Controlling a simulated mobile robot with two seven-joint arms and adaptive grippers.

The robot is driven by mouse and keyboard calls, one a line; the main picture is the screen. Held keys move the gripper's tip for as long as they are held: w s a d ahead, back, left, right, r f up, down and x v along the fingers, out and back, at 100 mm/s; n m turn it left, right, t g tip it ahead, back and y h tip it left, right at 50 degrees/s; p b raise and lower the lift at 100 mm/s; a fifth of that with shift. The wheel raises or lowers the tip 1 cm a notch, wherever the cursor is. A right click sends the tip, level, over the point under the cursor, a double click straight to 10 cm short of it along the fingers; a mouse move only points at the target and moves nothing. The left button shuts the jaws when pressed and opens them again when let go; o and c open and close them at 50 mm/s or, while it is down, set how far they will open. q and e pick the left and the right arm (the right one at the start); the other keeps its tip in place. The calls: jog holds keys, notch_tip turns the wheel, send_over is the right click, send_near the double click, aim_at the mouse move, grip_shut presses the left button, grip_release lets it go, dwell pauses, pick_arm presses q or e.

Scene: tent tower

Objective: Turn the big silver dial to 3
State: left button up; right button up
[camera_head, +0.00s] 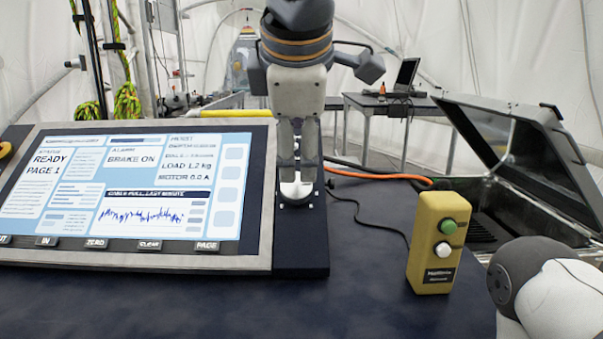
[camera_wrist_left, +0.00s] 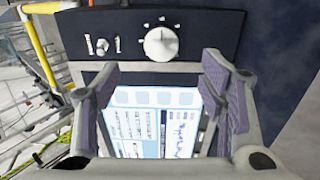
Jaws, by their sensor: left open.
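The big silver dial (camera_head: 296,190) sits on the dark panel just right of the screen, mostly behind my left gripper in the head view. The left wrist view shows the round dial (camera_wrist_left: 161,43) whole, with a raised grip bar and small marks around it. The marks are too small to read. My left gripper (camera_head: 298,160) points down over the dial panel. In the left wrist view its open, empty fingers (camera_wrist_left: 160,72) stand to either side, with the dial beyond them and no visible contact. My right gripper is out of view.
The screen (camera_head: 120,185) reads READY, PAGE 1, BRAKE ON. A yellow box with green and white buttons (camera_head: 438,243) stands right on the dark table (camera_head: 365,290). An open black case (camera_head: 520,150) lies behind it.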

aim_at(297, 185)
pick_arm(q)
jog(key=x, duration=1)
jog(key=shift+f, duration=0.2)
jog(key=c, duration=1.2)
